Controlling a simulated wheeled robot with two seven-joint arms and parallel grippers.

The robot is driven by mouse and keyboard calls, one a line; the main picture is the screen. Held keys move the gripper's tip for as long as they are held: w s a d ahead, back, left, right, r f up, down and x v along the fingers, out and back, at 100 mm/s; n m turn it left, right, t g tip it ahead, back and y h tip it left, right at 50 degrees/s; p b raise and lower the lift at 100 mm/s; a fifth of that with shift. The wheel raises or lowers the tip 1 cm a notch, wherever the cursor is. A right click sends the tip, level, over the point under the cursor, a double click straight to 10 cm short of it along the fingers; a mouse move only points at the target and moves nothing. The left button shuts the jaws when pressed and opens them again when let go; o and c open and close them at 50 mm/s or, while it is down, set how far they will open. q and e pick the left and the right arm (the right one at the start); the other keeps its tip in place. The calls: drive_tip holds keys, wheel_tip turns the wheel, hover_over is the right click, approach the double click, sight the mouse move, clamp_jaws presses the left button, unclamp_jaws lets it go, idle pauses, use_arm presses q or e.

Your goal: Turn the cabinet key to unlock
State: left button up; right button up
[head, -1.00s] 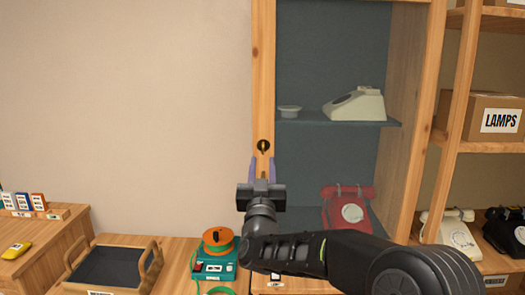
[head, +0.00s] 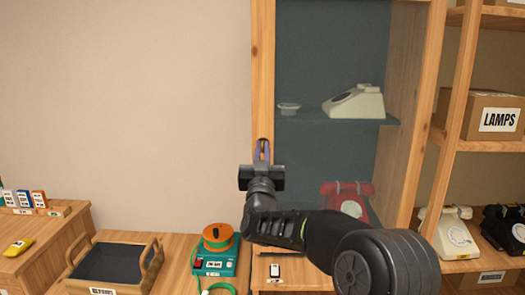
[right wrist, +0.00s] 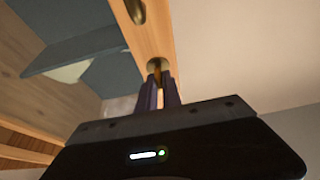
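The cabinet (head: 263,60) is a tall wooden frame with a dark interior behind its front. A brass key or lock fitting (right wrist: 155,66) is on its left upright, at the fingertips of my right gripper (right wrist: 160,82) in the right wrist view. In the head view the right gripper (head: 262,148) points at the upright and hides this fitting. Its fingers are close together with a narrow gap; I cannot tell whether they touch the brass piece. Another brass piece (right wrist: 135,10) shows farther along the upright in the wrist view. My left gripper is not in view.
A teal device (head: 214,262) and wooden tray (head: 150,262) stand on the counter.

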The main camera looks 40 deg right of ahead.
clamp_jaws()
idle(0.3)
